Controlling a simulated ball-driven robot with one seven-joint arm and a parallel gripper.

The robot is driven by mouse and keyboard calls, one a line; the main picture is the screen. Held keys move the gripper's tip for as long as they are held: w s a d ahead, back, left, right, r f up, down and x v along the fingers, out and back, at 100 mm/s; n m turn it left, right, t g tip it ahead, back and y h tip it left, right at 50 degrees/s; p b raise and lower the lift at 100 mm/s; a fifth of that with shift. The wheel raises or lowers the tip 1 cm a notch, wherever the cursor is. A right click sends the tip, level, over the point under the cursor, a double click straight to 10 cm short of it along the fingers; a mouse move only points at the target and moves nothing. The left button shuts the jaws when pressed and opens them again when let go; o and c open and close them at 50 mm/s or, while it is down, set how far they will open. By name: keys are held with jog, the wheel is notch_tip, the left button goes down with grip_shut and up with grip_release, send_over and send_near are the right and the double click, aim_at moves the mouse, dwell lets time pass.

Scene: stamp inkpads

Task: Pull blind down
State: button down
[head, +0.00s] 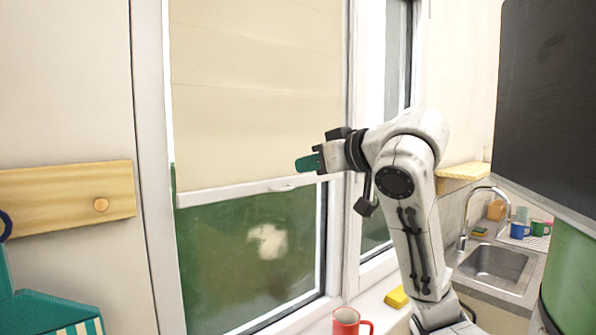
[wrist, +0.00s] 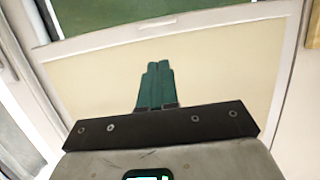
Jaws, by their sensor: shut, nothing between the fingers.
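The cream blind (head: 255,95) hangs over the upper part of the window in the head view, its white bottom rail (head: 230,192) roughly level. A small pull tab (head: 284,187) sits under the rail. In the wrist view the blind (wrist: 90,80) fills the middle, and its rail (wrist: 120,40) with the tab (wrist: 160,25) runs along the top. My gripper (head: 308,163) has teal fingers and is just above the rail, near the tab in the head view. In the wrist view its fingers (wrist: 157,72) are together and empty, in front of the blind's fabric. Whether they touch it I cannot tell.
Green glass (head: 230,260) shows below the rail. A red mug (head: 347,322) and a yellow sponge (head: 397,297) are low by the sill. A wooden board (head: 60,190) is on the left wall. A sink (head: 495,265) and dark panel (head: 540,100) are at right.

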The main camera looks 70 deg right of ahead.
aim_at(280, 186)
jog(key=w+f, duration=0.1)
jog(key=d+f, duration=0.1)
jog(key=w+f, duration=0.1)
jog(key=f, duration=0.1)
jog(key=shift+w+d, duration=0.2)
jog(key=shift+w, duration=0.1)
